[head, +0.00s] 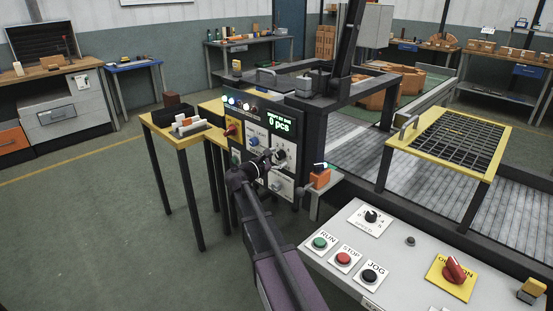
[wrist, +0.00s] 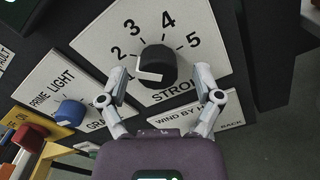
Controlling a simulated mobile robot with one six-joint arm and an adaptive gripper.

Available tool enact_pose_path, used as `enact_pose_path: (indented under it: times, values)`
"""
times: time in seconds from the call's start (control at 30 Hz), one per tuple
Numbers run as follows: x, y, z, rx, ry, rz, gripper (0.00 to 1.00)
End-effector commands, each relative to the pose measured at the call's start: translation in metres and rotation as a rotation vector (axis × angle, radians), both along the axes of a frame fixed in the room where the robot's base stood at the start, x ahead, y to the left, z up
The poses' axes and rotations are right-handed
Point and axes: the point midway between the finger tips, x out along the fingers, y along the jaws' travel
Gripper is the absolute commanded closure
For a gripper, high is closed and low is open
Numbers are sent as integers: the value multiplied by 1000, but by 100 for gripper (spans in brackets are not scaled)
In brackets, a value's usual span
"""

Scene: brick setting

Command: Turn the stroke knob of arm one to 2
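The stroke knob (wrist: 160,62) is a black round knob on a white dial plate (wrist: 205,22) marked 2, 3, 4 and 5, with "STRO..." below, partly hidden. A white mark runs along its left and lower front; I cannot tell exactly which number it points to. My gripper (wrist: 161,75) is open, one finger on each side of the knob, with gaps visible beside it. In the head view my gripper (head: 264,163) is close in front of the dark control panel (head: 291,119). No "arm one" label is legible.
A blue light knob (wrist: 70,111) and a red-and-yellow switch (wrist: 30,138) are to the left in the wrist view. A "WIND BY HAND" plate (wrist: 228,113) is below right. An orange block (head: 320,179) stands right of the panel, above the grey button console (head: 400,262).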

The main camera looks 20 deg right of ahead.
Motion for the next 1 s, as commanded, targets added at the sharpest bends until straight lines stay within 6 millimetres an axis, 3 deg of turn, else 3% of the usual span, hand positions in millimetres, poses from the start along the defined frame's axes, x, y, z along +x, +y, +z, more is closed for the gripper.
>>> enact_pose_path:
  times: [0.47,0.67,1.0]
  values:
    - [-3,9,0,-1,0,3,16]
    - [-11,29,0,0,0,4,16]
    - [-29,78,0,0,0,4,16]
